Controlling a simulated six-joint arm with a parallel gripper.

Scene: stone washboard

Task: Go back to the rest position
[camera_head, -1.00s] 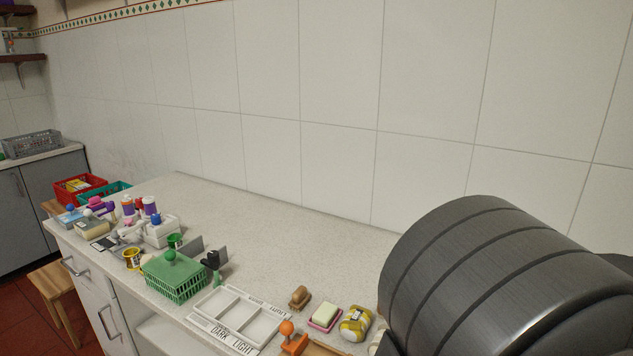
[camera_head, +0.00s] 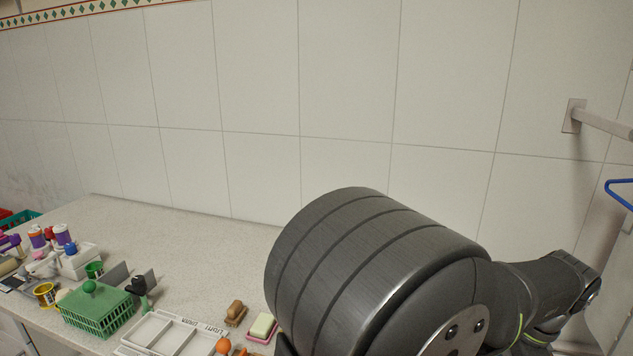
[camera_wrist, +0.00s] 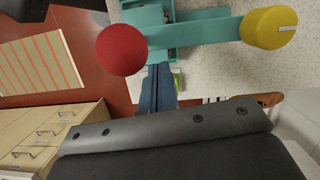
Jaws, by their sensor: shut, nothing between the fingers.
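My gripper (camera_wrist: 160,72) shows in the wrist view as two dark blue fingers pressed together, with nothing between them. My grey wrist body fills the bottom of that view. The fingers point toward a teal item (camera_wrist: 195,35) with a red round end (camera_wrist: 122,50) and a yellow end (camera_wrist: 268,28); I cannot tell the gap between them. In the head view my large dark arm link covers the lower middle and right, and my gripper is not visible there.
A green basket (camera_head: 97,310), a white divided tray (camera_head: 160,333) and soap on a pink dish (camera_head: 262,327) stand on the speckled counter (camera_head: 190,235). The counter's back strip is clear. A wall rail (camera_head: 600,122) is at right. Drawers (camera_wrist: 55,135) show below left.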

